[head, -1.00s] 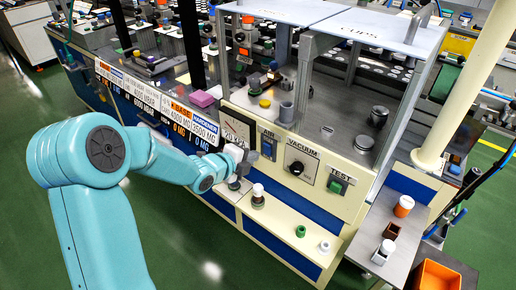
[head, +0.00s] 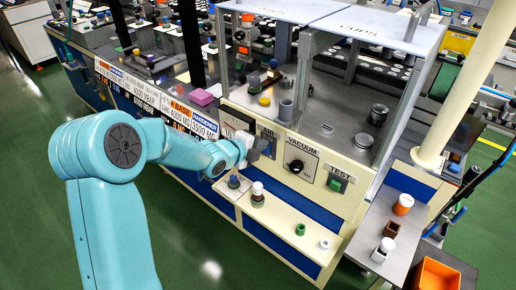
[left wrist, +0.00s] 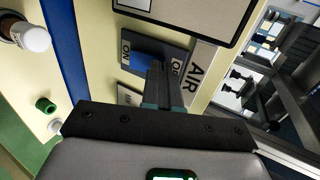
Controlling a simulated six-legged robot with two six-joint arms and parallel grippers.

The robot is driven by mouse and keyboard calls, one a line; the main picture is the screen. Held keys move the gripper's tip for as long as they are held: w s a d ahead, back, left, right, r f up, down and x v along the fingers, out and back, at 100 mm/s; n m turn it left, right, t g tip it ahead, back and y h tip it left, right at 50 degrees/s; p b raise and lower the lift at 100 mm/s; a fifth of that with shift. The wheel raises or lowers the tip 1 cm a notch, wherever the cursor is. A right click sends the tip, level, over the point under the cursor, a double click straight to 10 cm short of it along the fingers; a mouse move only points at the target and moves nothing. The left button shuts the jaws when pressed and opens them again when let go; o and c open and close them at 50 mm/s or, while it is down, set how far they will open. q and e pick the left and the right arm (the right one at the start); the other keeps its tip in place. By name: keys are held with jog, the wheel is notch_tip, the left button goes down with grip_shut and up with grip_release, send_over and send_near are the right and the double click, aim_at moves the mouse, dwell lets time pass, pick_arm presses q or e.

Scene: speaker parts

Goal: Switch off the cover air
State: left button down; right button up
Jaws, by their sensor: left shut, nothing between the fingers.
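The AIR switch is a blue rocker (left wrist: 143,62) on a grey plate on the cream front panel, with ON at one end and OFF at the other in the left wrist view. In the head view my left gripper (head: 260,149) is in front of this switch and mostly hides it below the AIR label (head: 269,135). In the left wrist view the shut, empty fingers (left wrist: 159,72) reach over the plate on the OFF side of the rocker. They hide part of the plate. I cannot tell whether they touch the rocker or which end is pressed.
The VACUUM knob (head: 296,166) and green TEST button (head: 335,185) are right of the gripper. Below, a shelf holds a white-capped jar (head: 257,195), a green ring (head: 300,230) and a white ring (head: 324,245). An orange bin (head: 440,274) stands at lower right.

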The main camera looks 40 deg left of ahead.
pick_arm(q)
jog(key=shift+r, duration=0.15)
pick_arm(e)
jog(key=shift+r, duration=0.1)
pick_arm(q)
jog(key=shift+r+p, duration=0.35)
jog(key=shift+r, duration=0.35)
pick_arm(e)
jog(key=shift+r, duration=0.25)
pick_arm(q)
jog(key=shift+f, duration=0.1)
pick_arm(e)
jog(key=shift+f, duration=0.1)
